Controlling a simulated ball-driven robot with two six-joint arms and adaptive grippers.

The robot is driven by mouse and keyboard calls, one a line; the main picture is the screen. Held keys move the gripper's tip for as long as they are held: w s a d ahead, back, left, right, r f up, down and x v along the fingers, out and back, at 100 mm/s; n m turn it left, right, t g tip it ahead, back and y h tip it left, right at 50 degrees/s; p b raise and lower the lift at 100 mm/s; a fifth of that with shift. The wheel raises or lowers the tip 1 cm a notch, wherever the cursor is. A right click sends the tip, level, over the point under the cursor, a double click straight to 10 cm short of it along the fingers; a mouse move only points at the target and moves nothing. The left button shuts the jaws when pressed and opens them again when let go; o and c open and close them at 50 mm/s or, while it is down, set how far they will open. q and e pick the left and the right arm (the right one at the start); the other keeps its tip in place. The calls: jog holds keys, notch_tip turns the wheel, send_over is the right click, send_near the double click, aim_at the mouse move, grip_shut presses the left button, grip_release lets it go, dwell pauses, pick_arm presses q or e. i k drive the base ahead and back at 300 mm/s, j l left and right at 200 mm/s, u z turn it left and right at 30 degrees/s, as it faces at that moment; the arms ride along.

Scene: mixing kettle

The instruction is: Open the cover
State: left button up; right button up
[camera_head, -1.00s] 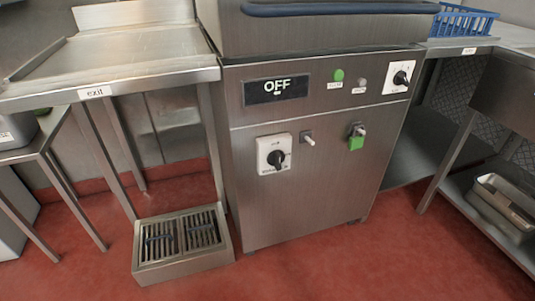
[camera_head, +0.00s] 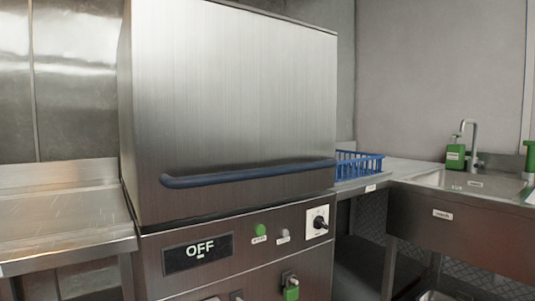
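The cover (camera_head: 235,95) is a large brushed-steel box hood on top of the steel machine. It is down on the machine's base. A dark blue bar handle (camera_head: 250,174) runs across the lower part of its front. Below it is the control panel, with a dark display (camera_head: 198,253) reading OFF, a green button (camera_head: 261,229) and a black rotary knob (camera_head: 319,221). Neither of my grippers is in view.
A steel side table (camera_head: 65,215) adjoins the machine on the left. On the right are a counter with a blue basket (camera_head: 359,165) and a sink unit (camera_head: 460,215) with a tap (camera_head: 470,142). The space before the handle is clear.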

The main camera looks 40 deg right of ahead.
aim_at(223, 105)
jog(key=z, duration=1.2)
